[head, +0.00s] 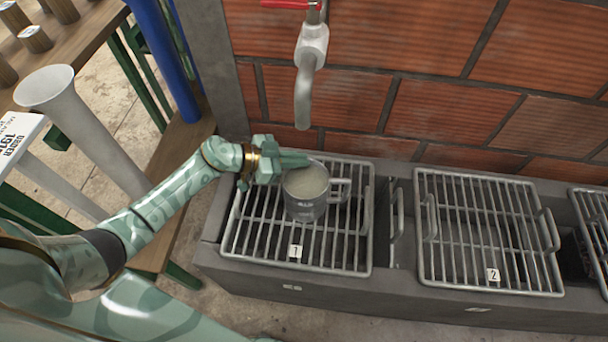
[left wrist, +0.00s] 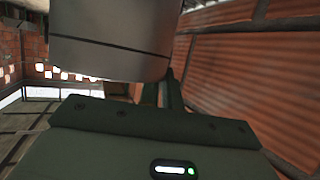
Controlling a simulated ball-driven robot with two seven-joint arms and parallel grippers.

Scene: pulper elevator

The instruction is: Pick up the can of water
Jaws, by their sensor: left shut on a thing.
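The can of water (head: 306,193) is a grey metal mug-like can with a handle on its right side and pale, cloudy-looking contents. It is upright over the left grate, marked 1; I cannot tell whether it touches the bars. My left gripper (head: 290,162) comes in from the left and is shut on the can at its far left side. In the left wrist view the can (left wrist: 112,42) fills the upper left, close against the gripper fingers (left wrist: 168,92). My right gripper is not in view.
A tap (head: 308,62) with a red handle hangs from the brick wall just behind the can. Grate 1 (head: 362,250) and grate 2 (head: 480,230) lie on a grey trough (head: 330,296). A white funnel-shaped object (head: 62,96) and wooden tables stand at left.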

